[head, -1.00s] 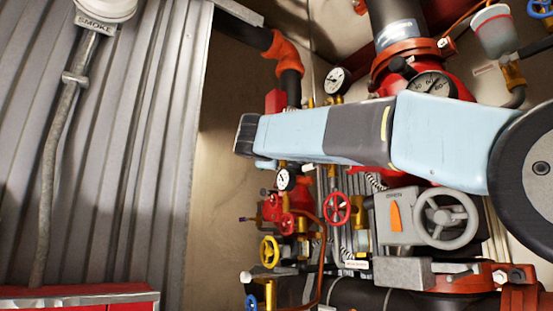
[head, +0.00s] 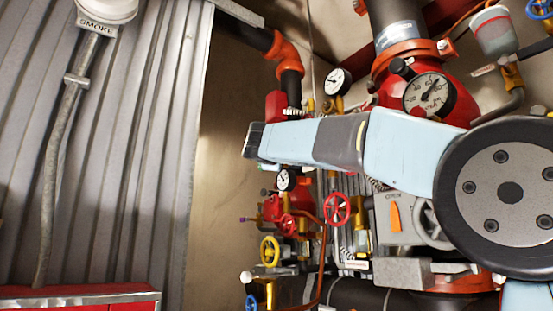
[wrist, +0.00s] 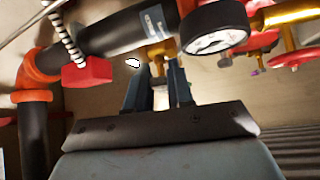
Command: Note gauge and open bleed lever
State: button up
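A large round gauge (head: 428,94) with a white face sits on the red valve body; its needle points up and right, between the upper numbers. A smaller gauge (head: 337,82) is up and left of it, and another small gauge (head: 286,180) is below my arm. In the wrist view a black-rimmed gauge (wrist: 212,30) is tilted, its reading not legible. My gripper (wrist: 158,72) has its two dark fingers apart, with nothing seen held. A brass fitting (wrist: 157,52) shows beyond the gap, with a small white-tipped piece (wrist: 133,63) nearby. I cannot tell which part is the bleed lever.
A red handwheel (head: 337,208), a yellow handwheel (head: 270,251) and a grey box with an orange pointer (head: 394,217) are below my arm. A red block (wrist: 87,72) and black pipe (wrist: 110,32) are close to the gripper. Corrugated wall (head: 130,180) is at left.

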grip_shut()
